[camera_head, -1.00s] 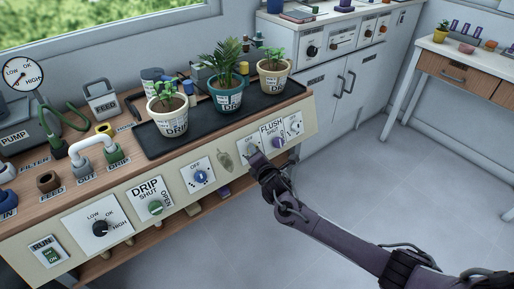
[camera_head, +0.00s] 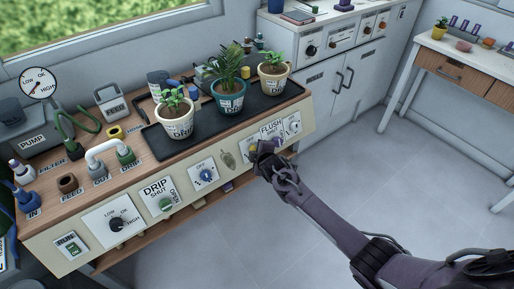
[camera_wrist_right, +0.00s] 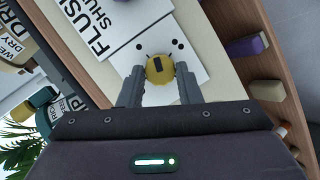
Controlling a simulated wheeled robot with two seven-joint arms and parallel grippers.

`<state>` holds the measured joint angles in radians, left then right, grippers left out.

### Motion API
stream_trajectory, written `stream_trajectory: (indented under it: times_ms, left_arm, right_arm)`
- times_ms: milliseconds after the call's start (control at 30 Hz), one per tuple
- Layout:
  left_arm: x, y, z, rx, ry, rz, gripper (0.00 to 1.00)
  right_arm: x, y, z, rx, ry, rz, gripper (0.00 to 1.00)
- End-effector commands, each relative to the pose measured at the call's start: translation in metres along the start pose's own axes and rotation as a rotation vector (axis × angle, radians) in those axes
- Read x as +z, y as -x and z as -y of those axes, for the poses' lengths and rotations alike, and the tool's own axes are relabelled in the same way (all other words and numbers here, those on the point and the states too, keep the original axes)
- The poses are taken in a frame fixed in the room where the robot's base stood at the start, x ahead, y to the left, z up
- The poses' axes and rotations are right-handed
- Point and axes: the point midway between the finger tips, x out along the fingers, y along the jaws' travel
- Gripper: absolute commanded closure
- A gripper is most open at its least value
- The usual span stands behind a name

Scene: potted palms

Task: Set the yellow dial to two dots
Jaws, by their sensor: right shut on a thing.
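The yellow dial (camera_wrist_right: 160,70) sits on a white plate (camera_wrist_right: 150,40) in the right wrist view, with a black mark on its face. Black dots are on the plate around it; I cannot tell surely which dots the mark points at. My right gripper (camera_wrist_right: 160,88) has one finger on each side of the dial and is shut on it. In the head view, my right gripper (camera_head: 262,148) is at the panel front beside the FLUSH plate (camera_head: 271,131) and mostly covers the dial. My left gripper is not in view.
Three potted plants stand on a black tray (camera_head: 158,144) above. In the wrist view, a purple block (camera_wrist_right: 245,46) lies beyond the panel edge. Floor (camera_head: 340,180) is open at right.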

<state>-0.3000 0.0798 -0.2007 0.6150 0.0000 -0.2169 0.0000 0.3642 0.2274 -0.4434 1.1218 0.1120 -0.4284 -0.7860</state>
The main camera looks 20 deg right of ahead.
Motion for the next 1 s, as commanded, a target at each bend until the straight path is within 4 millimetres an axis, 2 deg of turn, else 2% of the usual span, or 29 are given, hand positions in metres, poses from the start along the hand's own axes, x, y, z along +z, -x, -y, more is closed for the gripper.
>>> stream_trajectory:
  times_ms: [33,400,700,1000]
  left_arm:
    - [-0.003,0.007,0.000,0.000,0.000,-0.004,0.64]
    - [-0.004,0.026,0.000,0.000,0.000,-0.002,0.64]
    - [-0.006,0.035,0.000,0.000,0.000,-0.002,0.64]
    - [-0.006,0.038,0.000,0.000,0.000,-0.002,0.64]
  right_arm:
    - [0.000,0.002,-0.002,-0.020,-0.043,0.001,0.92]
    - [0.002,0.001,-0.004,-0.144,-0.372,-0.014,0.92]
    - [0.003,0.000,-0.004,-0.236,-0.615,-0.027,0.92]
    - [0.004,-0.001,-0.004,-0.300,-0.779,-0.035,0.92]
